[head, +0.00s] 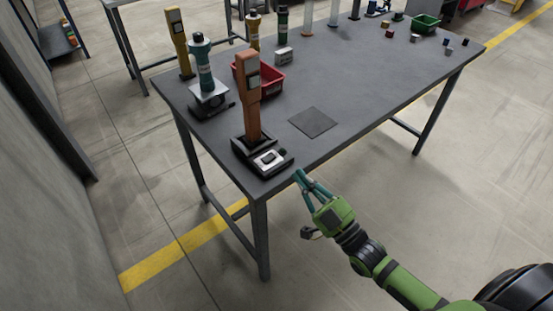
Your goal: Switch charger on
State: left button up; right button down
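A charger (267,161) with a black base and a pale panel with a dark central part on its front stands at the near-left corner of the dark table. An orange handheld device (248,100) stands upright in the back of its base. The switch's setting is too small to tell. My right gripper (304,177) has teal fingers and is just off the table's near edge, to the right of the charger and apart from it. No object shows between the fingers, and their opening is unclear. My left gripper is not in view.
The dark table (355,95) has a dark square pad (313,122) right of the charger. Behind the charger are a red bin (269,80), a teal-topped cylinder on a stand (203,70) and a yellow device (179,42). A green bin (426,24) and small blocks lie far right.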

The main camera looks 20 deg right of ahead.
notch_tip(320, 180, up, 4)
jog(key=p, duration=0.2)
send_over(277, 165)
jog(key=shift+w+a+f, duration=0.1)
jog(key=shift+a+f, duration=0.05)
jog(key=shift+a, duration=0.2)
jog(key=f, duration=0.3)
jog(key=shift+d+f+b, duration=0.15)
jog(key=shift+d+b, duration=0.05)
jog(key=shift+b, duration=0.1)
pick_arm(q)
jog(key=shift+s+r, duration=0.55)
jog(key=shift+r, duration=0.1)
pick_arm(e)
jog(key=shift+d+f, duration=0.1)
jog(key=shift+f, duration=0.5)
